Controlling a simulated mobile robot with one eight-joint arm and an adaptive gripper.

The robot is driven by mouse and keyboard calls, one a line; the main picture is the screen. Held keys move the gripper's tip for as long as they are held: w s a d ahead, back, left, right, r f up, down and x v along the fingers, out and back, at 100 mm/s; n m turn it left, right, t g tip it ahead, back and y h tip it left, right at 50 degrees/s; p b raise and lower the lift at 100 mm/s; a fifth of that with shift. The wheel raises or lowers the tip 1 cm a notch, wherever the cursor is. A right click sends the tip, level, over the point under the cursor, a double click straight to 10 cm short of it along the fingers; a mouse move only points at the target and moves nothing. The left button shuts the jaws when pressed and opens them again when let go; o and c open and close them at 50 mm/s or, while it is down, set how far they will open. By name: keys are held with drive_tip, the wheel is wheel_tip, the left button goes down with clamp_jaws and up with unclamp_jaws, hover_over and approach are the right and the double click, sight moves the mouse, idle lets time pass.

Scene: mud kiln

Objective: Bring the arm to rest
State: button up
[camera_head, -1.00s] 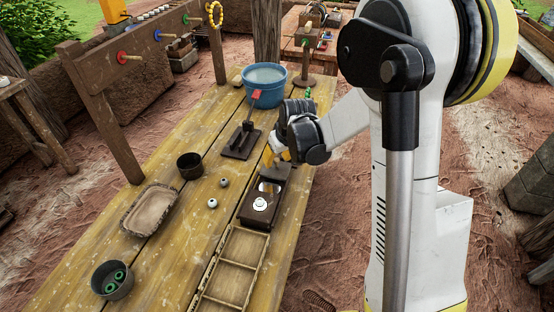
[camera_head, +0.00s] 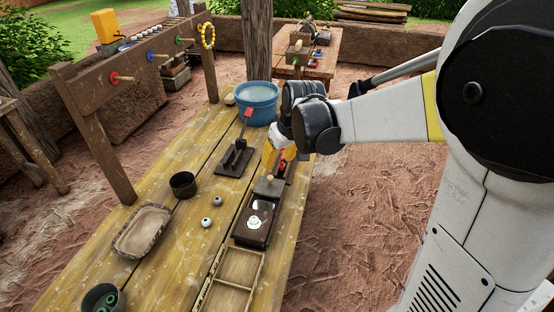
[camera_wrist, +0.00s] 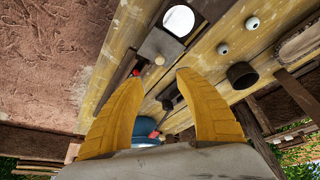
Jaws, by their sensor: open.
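My gripper shows in the wrist view (camera_wrist: 153,110) as two yellow fingers spread apart with nothing between them. The gap between the fingertips is better seen in the wrist view.
A blue water tub (camera_head: 258,112) stands close behind my gripper. A ring-hung wooden rack stands at left.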

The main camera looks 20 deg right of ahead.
drive_tip(key=s+a+r+m+t, duration=0.1)
drive_tip(key=s+a+r, duration=0.1)
drive_tip(key=s, duration=0.8)
drive_tip(key=s+a+r+t, duration=0.1)
drive_tip(key=s+a+r, duration=0.1)
drive_tip(key=s, duration=0.8)
drive_tip(key=shift+s+a+r+m+t+h, duration=0.3)
drive_tip(key=shift+s+r+m+t, duration=0.1)
drive_tip(key=shift+r, duration=0.45)
